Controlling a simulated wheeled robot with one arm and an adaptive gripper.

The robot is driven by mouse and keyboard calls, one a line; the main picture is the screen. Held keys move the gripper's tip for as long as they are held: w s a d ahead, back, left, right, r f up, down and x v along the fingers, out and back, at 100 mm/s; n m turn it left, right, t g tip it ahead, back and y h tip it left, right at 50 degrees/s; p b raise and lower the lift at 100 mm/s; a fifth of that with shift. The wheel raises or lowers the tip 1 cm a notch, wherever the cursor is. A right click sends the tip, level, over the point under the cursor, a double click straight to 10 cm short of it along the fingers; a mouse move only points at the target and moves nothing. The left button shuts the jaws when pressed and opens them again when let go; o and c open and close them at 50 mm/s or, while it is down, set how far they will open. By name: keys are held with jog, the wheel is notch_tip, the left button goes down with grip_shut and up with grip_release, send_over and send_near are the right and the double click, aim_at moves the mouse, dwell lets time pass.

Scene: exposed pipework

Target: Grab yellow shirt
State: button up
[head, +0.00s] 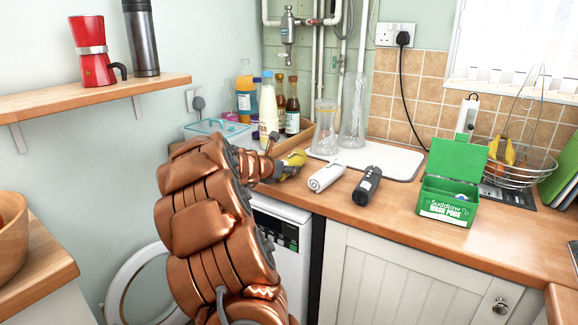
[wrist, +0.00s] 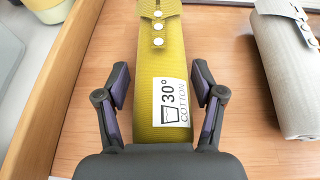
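The yellow shirt (wrist: 160,75) is a rolled bundle with white buttons and a "30° cotton" label, lying on the wooden counter. In the head view the yellow shirt (head: 293,161) shows small, partly hidden by my gripper (head: 278,168). In the wrist view my gripper (wrist: 161,85) is open, with one finger on each side of the shirt. Narrow gaps seem to show between the fingers and the shirt. The shirt's near end is hidden behind the gripper body.
A white rolled shirt (head: 326,177) lies to the right, and a black roll (head: 367,187) lies beyond it. A light wooden edge (wrist: 48,90) runs close on the left. A green wash-pods box (head: 448,190) stands farther right, and bottles (head: 268,108) stand behind.

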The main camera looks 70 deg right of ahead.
jog(key=c, duration=0.9)
